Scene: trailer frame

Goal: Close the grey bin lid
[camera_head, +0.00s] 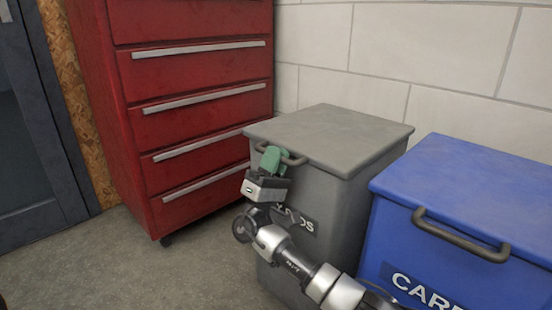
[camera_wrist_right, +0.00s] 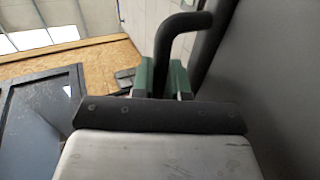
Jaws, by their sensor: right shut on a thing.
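The grey bin (camera_head: 325,205) stands on the floor in the middle of the head view, against the wall. Its grey lid (camera_head: 335,128) lies level over the top of the bin, with no clear gap seen. A dark curved handle (camera_head: 295,160) is at the lid's front edge. My right gripper (camera_head: 271,158) has green fingers and is shut on this handle. In the right wrist view the handle (camera_wrist_right: 190,22) bends down between the two fingers. My arm hides part of the bin's front and its label. My left gripper is not in view.
A blue bin (camera_head: 460,210) with its own handle stands close to the right of the grey bin. A red drawer cabinet (camera_head: 195,110) on casters stands to the left. The floor (camera_head: 150,275) at the front left is clear. A dark door is at the far left.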

